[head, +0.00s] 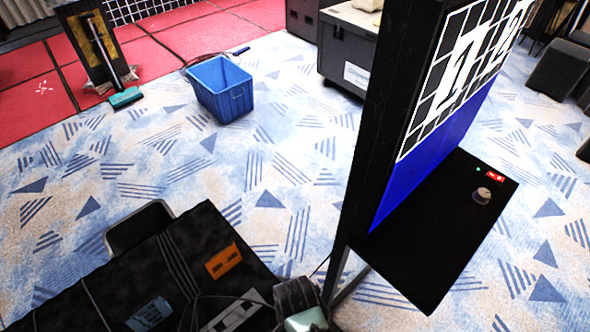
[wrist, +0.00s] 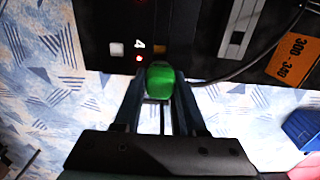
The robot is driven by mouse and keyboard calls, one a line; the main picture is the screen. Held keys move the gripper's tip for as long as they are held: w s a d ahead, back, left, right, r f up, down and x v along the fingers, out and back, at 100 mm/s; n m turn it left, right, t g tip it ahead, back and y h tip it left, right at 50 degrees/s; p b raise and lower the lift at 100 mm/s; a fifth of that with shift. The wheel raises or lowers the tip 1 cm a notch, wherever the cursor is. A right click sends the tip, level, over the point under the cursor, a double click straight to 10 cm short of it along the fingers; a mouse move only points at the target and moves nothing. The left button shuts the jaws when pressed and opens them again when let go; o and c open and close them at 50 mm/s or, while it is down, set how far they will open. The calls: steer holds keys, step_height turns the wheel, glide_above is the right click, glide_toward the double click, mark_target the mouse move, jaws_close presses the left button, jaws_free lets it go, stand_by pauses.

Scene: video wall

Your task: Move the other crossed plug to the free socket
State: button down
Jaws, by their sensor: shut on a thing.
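My gripper (wrist: 160,88) is shut on a green plug (wrist: 159,80), which sits between the two fingertips in the wrist view. The plug is at the near edge of a black panel (wrist: 90,22). I cannot tell whether it is seated in a socket. A dark cable (wrist: 245,72) curves away to the right of the plug. In the head view the fingertips and plug cannot be made out.
An orange label (wrist: 296,57) reading 300-340 lies right of the panel strip; it also shows on the black desk (head: 223,261). The video wall (head: 440,120) with its black shelf (head: 440,240) stands right. A blue bin (head: 220,88) is on the open carpet.

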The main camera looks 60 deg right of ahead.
steer(key=shift+f+b, duration=2)
steer(key=shift+b, duration=0.2)
steer(key=shift+f+b, duration=0.45)
steer(key=shift+f, duration=0.45)
steer(key=shift+p, duration=0.95)
steer(key=shift+f+b, duration=0.85)
steer(key=shift+f, duration=0.6)
jaws_free()
steer(key=shift+r, duration=0.2)
step_height(320, 180, up, 7)
steer(key=p, duration=0.7)
steer(key=shift+f+p, duration=0.15)
steer(key=shift+p, duration=0.2)
